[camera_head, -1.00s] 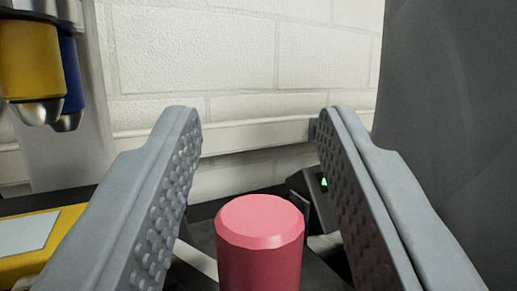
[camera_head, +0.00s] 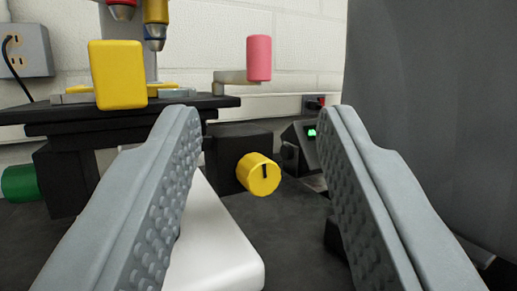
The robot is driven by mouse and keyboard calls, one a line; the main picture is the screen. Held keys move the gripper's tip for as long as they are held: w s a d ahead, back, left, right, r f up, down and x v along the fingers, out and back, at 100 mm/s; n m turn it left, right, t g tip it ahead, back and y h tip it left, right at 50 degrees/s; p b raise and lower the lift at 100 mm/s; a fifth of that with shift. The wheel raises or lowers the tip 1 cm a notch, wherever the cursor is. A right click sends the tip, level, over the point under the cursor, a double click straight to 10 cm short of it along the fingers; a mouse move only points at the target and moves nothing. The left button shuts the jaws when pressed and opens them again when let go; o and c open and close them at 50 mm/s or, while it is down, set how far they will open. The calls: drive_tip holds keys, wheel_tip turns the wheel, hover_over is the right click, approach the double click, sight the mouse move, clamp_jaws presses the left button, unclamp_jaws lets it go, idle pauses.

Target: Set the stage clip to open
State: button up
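A microscope-like device has a black stage (camera_head: 50,116). A pink upright handle (camera_head: 259,58) stands at the right end of a pale lever (camera_head: 232,80), which reaches out past the stage's right end. This looks like the stage clip; its pivot is hard to make out. A yellow block (camera_head: 117,74) stands at the stage's front. My gripper (camera_head: 260,115) is open and empty, its ridged fingers wide apart. The pink handle is beyond and above the fingertips, apart from both.
A yellow knob (camera_head: 258,174) on a black housing shows between my fingers, above a white base (camera_head: 215,245). A green knob (camera_head: 22,183) is at left. A small box with a green display (camera_head: 309,134) is behind. A large grey surface (camera_head: 430,110) fills the right.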

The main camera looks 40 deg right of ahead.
drive_tip(key=shift+v, duration=0.95)
drive_tip(key=s+d+r+n+t+y, duration=0.3)
drive_tip(key=s+r+n+t+y, duration=0.35)
drive_tip(key=s+y, duration=0.55)
drive_tip(key=s+d+f+n+g+y, duration=0.1)
drive_tip(key=s+d+f+g+y, duration=0.1)
drive_tip(key=s+f, duration=0.3)
drive_tip(key=s+d+f+n+g+y, duration=0.1)
drive_tip(key=s+d+f+g+y, duration=0.1)
drive_tip(key=s+f, duration=0.3)
drive_tip(key=s+g, duration=0.1)
drive_tip(key=s, duration=0.3)
drive_tip(key=shift+s+f, duration=0.35)
drive_tip(key=shift+f, duration=0.05)
